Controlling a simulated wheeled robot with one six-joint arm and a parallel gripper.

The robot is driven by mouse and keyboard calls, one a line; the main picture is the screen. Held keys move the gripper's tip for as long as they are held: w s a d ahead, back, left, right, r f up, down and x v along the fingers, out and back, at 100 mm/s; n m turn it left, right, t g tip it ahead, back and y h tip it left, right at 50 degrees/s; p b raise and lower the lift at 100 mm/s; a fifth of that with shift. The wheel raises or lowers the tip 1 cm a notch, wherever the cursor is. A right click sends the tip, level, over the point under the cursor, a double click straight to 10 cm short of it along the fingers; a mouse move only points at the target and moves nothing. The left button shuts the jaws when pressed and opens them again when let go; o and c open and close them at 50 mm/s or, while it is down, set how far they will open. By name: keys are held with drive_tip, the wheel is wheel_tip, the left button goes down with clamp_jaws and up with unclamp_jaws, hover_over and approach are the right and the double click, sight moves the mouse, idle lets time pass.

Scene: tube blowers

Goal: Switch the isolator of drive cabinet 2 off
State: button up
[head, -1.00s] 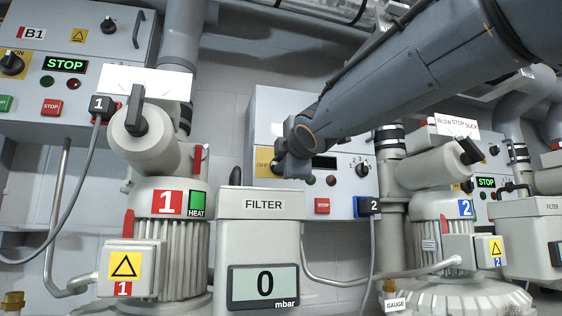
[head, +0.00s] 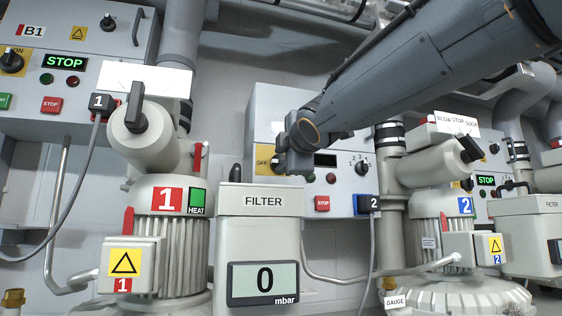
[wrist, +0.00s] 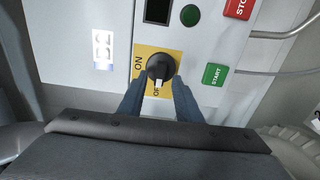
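The isolator of drive cabinet 2 is a black rotary knob (wrist: 161,67) on a yellow plate (wrist: 141,61) in the wrist view. The plate reads ON at the left and OFF, partly covered, below the knob. The knob's white mark points down at the OFF text. My gripper (wrist: 158,84) is open, with one finger on each side of the knob's lower part. No clear grip on it shows. In the head view my gripper (head: 291,160) is in front of cabinet 2 (head: 262,115) and hides the knob; part of the yellow plate (head: 263,160) shows to its left.
The wrist view shows a green START button (wrist: 215,75), a red STOP button (wrist: 239,8) and a green lamp (wrist: 190,15) close to the knob. In the head view the FILTER box (head: 262,204) stands below my gripper, with blower 1 (head: 180,255) to its left.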

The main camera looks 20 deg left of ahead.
drive_tip(key=v, duration=0.6)
drive_tip(key=shift+s+b, duration=0.25)
drive_tip(key=shift+b, duration=0.15)
drive_tip(key=shift+d, duration=0.15)
